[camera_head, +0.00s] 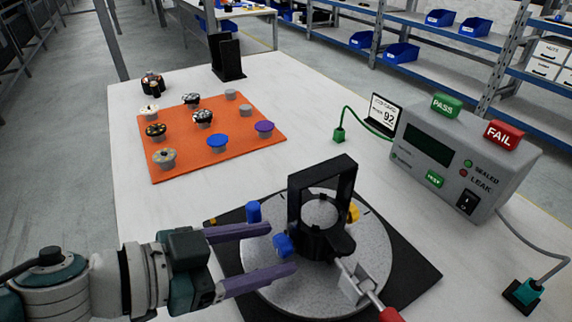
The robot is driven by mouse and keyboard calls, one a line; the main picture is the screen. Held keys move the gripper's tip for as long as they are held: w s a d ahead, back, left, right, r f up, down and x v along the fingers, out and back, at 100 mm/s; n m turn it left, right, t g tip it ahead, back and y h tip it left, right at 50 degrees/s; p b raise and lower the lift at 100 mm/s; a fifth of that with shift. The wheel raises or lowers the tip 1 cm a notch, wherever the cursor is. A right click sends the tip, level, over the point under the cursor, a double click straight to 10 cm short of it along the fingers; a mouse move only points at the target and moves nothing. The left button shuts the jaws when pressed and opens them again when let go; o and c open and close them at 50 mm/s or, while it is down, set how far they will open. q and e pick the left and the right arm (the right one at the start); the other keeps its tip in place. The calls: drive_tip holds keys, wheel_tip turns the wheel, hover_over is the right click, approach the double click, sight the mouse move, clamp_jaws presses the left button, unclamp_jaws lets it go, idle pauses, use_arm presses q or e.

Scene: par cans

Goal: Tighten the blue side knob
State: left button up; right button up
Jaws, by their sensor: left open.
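The blue side knob (283,245) sticks out from the left side of a black clamp fixture (321,228), which stands on a round grey plate (330,284). My left gripper (282,248) comes in from the left. Its two purple fingers are open, one beyond the knob and one on the near side, with the knob between their tips. I cannot tell whether either finger touches it. A second blue piece (254,212), upright, shows just beyond the far finger. My right gripper is not in view.
A yellow knob (353,212) is on the fixture's right side. A metal toggle clamp (359,286) with a red handle (390,314) sits at the near right. A leak tester (455,150) stands at right. An orange mat (180,140) with several small parts lies behind.

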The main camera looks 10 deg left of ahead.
use_arm(q)
drive_tip(key=shift+w+d+f, duration=0.2)
drive_tip(key=shift+w+d, duration=0.05)
drive_tip(key=shift+d, duration=0.05)
drive_tip(key=shift+c, duration=0.3)
clamp_jaws()
